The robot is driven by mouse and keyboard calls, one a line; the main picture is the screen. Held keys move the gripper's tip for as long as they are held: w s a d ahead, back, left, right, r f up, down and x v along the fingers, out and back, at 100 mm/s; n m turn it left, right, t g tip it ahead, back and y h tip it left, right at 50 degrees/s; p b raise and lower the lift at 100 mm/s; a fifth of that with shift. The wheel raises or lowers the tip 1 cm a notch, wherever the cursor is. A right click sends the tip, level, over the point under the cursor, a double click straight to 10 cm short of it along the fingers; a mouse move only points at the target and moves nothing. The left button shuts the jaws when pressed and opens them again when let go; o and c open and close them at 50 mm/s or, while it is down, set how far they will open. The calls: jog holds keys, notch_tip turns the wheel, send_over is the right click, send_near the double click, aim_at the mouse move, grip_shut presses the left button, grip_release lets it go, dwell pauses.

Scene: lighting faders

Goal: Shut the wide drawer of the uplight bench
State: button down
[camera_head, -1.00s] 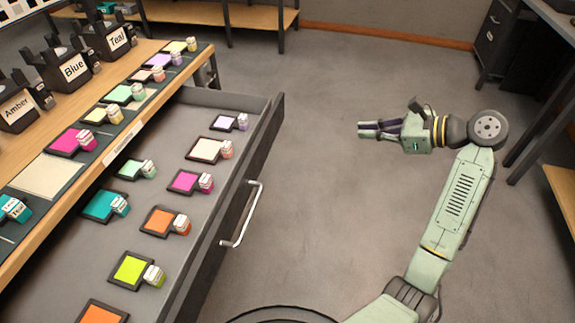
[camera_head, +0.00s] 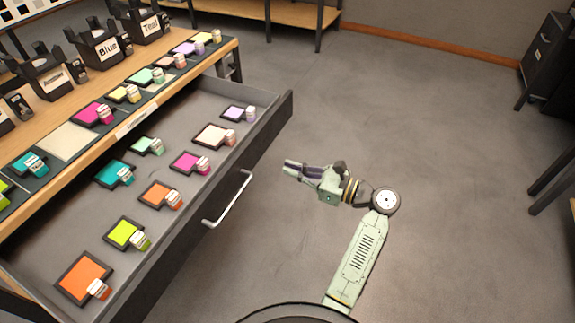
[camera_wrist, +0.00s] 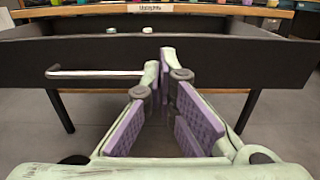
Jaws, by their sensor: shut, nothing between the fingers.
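The wide drawer (camera_head: 246,158) of the wooden bench (camera_head: 215,58) stands pulled far out, with a dark front and a pale bar handle (camera_head: 228,198). Colour swatches with small labelled blocks lie inside it. In the wrist view the drawer front (camera_wrist: 220,55) spans the picture, and its handle (camera_wrist: 95,74) is left of the fingers. My gripper (camera_head: 287,166) is shut and empty. It is in front of the drawer's outer face, beyond the handle, and looks apart from it in the head view. In the wrist view the fingertips (camera_wrist: 165,62) overlap the drawer front; contact cannot be told.
On the bench top stand dark holders labelled Blue (camera_head: 105,48) and Teal (camera_head: 140,22), with a row of swatches along the edge. A low shelf (camera_head: 260,14) is at the back and a dark cabinet (camera_head: 545,60) at the right. The floor (camera_head: 420,120) between is clear.

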aim_at(243, 153)
jog(key=p+x, duration=0.2)
jog(key=x, duration=0.9)
jog(key=shift+w+a, duration=0.1)
jog(key=shift+a, duration=0.25)
jog(key=shift+w+a, duration=0.1)
